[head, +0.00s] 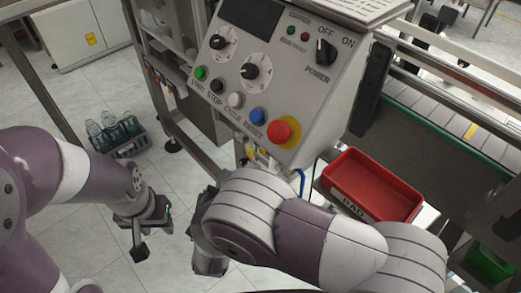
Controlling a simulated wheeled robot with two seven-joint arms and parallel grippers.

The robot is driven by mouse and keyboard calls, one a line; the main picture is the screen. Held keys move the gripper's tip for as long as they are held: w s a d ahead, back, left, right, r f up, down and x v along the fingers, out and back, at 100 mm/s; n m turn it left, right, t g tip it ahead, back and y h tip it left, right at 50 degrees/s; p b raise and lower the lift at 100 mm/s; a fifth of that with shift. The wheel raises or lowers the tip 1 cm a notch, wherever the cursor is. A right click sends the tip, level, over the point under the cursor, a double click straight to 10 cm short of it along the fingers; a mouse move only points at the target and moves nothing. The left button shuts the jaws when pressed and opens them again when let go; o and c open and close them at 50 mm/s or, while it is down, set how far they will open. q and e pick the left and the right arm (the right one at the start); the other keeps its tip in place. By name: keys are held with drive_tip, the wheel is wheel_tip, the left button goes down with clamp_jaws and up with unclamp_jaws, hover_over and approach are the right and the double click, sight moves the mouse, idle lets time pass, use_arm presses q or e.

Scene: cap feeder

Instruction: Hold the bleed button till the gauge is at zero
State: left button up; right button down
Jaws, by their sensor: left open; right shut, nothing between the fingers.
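The slanted grey control panel (290,75) stands at the top centre. It carries a green, a black, a white and a blue button (257,116), and a red emergency-stop knob (283,131) on a yellow ring. I cannot make out a gauge or a button marked bleed. Small yellow and white fittings and a blue hose (301,181) show below the panel, partly covered by my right arm. My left gripper (152,234) is open and empty above the floor at left, apart from the panel. My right arm crosses the lower centre; its fingers are hidden behind it.
A red bin (372,183) marked BAD sits right of the panel. A conveyor (430,112) runs behind it. A crate of bottles (117,135) stands on the floor at left. A green bin (488,264) is at lower right. The floor around my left gripper is clear.

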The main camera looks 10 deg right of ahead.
drive_tip(key=w+d, duration=0.4)
drive_tip(key=d, duration=0.2)
drive_tip(key=shift+w+d, duration=0.25)
drive_tip(key=shift+w, duration=0.1)
drive_tip(key=shift+d, duration=0.1)
idle(1.7)
drive_tip(key=shift+w+d, duration=0.25)
drive_tip(key=shift+w+d, duration=0.2)
drive_tip(key=shift+d, duration=0.1)
idle(2.4)
drive_tip(key=shift+s+a, duration=0.45)
drive_tip(key=shift+a, duration=0.2)
drive_tip(key=s+a, duration=0.1)
drive_tip(key=a, duration=0.1)
drive_tip(key=s+a, duration=0.2)
idle(0.5)
